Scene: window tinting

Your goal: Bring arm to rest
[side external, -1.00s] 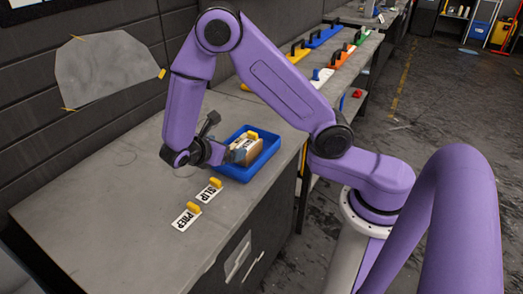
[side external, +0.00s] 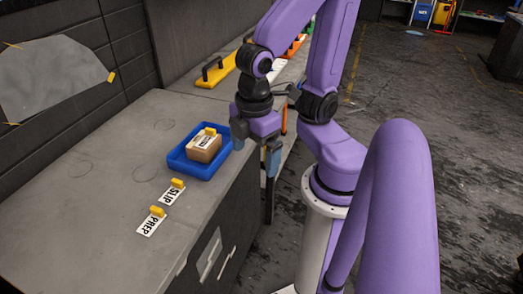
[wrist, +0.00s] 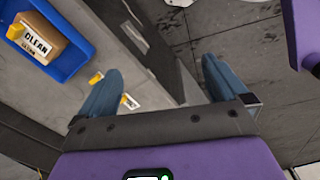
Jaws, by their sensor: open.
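My gripper (side external: 255,158) hangs fingers down beside the bench's right edge, with my arm folded back near its base. Its two blue-grey fingers are apart with nothing between them; they also show spread in the wrist view (wrist: 161,70). A brown box (side external: 204,148) with a white label and a yellow tab sits in a blue tray (side external: 184,170) on the bench, apart from my gripper. In the wrist view the box (wrist: 42,38) lies at the upper left, its label reading "CLEAN".
The grey bench (side external: 95,190) has much bare top. The SLIP card (side external: 171,194) and PREP card (side external: 151,224) stand in front of the tray. A yellow-handled tool (side external: 216,72) lies farther back. Dark floor (side external: 420,150) is open at the right.

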